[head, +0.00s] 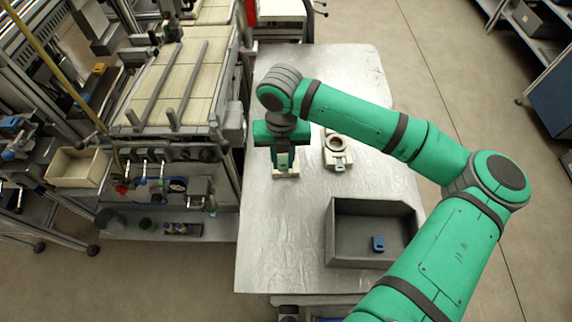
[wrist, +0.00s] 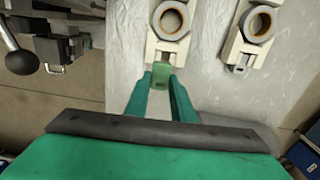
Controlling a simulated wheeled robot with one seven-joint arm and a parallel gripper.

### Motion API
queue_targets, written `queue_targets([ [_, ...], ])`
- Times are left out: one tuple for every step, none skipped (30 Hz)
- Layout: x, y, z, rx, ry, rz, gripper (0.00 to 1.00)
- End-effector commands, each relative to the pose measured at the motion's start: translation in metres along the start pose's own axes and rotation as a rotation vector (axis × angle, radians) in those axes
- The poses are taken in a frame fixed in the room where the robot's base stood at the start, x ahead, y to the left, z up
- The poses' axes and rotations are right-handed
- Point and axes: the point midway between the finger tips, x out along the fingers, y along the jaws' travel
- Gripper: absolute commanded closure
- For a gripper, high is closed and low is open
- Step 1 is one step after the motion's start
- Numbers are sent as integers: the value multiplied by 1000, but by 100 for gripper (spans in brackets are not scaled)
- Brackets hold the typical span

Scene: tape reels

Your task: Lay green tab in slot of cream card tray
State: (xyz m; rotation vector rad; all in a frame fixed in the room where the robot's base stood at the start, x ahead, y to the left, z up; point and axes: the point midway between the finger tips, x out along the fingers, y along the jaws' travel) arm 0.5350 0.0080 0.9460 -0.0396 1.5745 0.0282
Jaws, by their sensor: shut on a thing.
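My gripper (wrist: 161,80) is shut on the green tab (wrist: 161,74), with one finger on each side of it. The tab shows at the near end of a cream card tray (wrist: 152,43), lined up with it; I cannot tell whether the tab touches the slot. A grey ring with a brown inside (wrist: 171,19) sits on this tray. In the head view, my gripper (head: 283,164) points down over the cream tray (head: 288,174) and hides most of it.
A second cream tray (head: 338,157) with a ring and a grey tab (wrist: 241,69) stands to the right. A dark grey bin (head: 340,248) with a blue tab (head: 378,243) inside stands nearer the front of the metal table (head: 280,240). The table's front left is clear.

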Motion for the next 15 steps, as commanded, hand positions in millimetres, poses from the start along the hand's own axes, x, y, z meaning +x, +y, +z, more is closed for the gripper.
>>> queue_targets([
  [2,-1,1,1,0,1,98],
  [3,-2,1,0,0,1,98],
  [4,-3,2,0,-1,1,98],
  [6,-4,2,0,-1,1,98],
  [8,-5,3,0,0,1,98],
  [11,-8,4,0,0,-1,98],
  [15,-10,5,1,0,-1,98],
  [19,-9,5,-1,1,-1,98],
  [25,-8,5,-1,1,0,98],
  [30,-9,4,-1,2,-1,98],
  [34,-8,5,-1,1,0,98],
  [38,-8,5,-1,0,0,98],
  [41,-8,5,-1,0,0,98],
  [42,-8,5,-1,0,0,98],
  [43,-8,5,-1,-1,0,98],
])
